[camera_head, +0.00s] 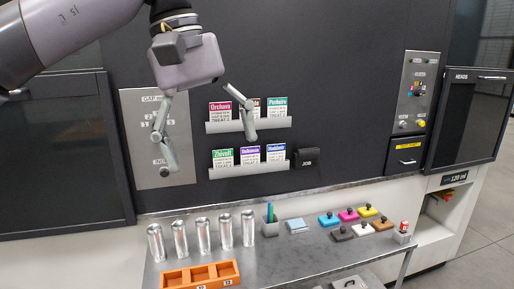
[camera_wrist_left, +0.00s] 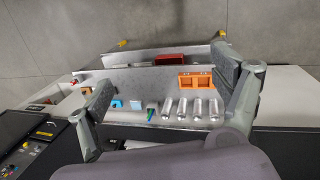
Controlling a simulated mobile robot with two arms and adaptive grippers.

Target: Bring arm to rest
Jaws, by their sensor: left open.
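My left gripper (camera_head: 208,130) is open and empty in the head view. It is raised in front of the dark wall panel, above the table's back edge. Its fingers are spread, one over the light metal panel and one over the upper card rack. In the left wrist view the open left gripper (camera_wrist_left: 172,98) has nothing between its fingers, and the table with its objects lies beyond and below. My right gripper is not in view.
Several silver cans (camera_head: 202,235) stand on the metal table (camera_head: 300,255), behind an orange tray (camera_head: 199,275). A pen cup (camera_head: 270,228), blue pad (camera_head: 297,226) and coloured stamps (camera_head: 349,215) stand right of them. Card racks (camera_head: 250,171) project from the wall.

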